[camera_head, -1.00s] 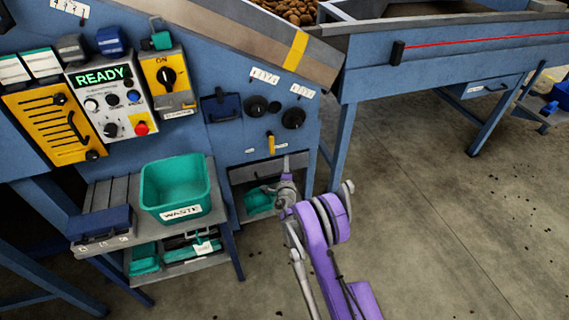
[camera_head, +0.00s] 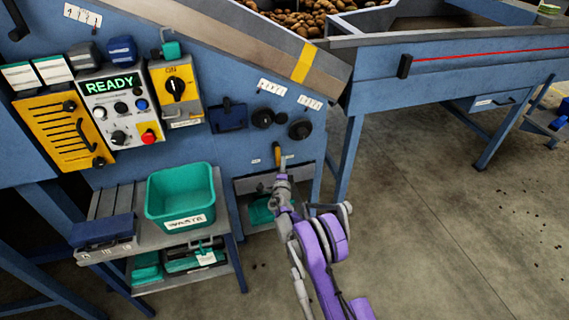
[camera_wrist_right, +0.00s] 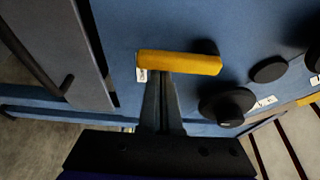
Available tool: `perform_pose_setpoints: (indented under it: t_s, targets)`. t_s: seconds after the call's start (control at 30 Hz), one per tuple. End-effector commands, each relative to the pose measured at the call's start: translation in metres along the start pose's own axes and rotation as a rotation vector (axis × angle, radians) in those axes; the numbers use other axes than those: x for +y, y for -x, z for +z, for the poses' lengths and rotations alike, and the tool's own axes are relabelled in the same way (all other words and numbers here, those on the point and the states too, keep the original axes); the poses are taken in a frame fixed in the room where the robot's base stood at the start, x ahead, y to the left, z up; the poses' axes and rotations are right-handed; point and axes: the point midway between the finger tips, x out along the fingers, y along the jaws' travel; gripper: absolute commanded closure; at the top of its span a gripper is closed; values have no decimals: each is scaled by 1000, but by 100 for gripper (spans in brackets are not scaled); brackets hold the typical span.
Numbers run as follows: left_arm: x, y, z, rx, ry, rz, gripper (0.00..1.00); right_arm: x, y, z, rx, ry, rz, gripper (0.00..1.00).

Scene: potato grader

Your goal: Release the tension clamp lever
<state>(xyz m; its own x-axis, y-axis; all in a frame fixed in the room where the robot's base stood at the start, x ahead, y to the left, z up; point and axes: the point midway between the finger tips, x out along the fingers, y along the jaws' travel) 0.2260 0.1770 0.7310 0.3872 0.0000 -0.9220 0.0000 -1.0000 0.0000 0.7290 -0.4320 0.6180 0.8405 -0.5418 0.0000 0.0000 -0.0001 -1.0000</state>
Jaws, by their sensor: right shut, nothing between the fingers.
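The clamp lever is a short yellow handle (camera_head: 277,154) on the lower part of the blue machine panel, below two black knobs. In the right wrist view the yellow lever (camera_wrist_right: 180,63) lies across the picture, with a dark pivot at its right end. My right gripper (camera_head: 284,162) is just below and right of the lever in the head view. Its fingers (camera_wrist_right: 163,82) are shut with nothing between them, and their tips reach the lever's lower edge in the wrist view. I cannot tell whether they touch it. My left gripper is out of view.
Black knobs (camera_head: 300,129) sit above the lever. A green waste bin (camera_head: 164,212) stands on a grey side table to the left. The control panel with a READY display (camera_head: 110,85) is further up left. Open concrete floor (camera_head: 430,220) lies to the right.

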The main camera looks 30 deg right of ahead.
Motion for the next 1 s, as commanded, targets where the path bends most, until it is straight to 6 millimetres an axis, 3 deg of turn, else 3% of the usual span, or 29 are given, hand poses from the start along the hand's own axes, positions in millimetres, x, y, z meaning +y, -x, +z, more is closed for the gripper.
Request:
perform_pose_setpoints:
  t_s: [0.67, 1.0]
  targets:
    - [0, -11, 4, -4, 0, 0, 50, 2, 2, 6, -2, -96, 34, 100]
    - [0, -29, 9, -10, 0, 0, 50, 5, 5, 16, -2, -253, 90, 100]
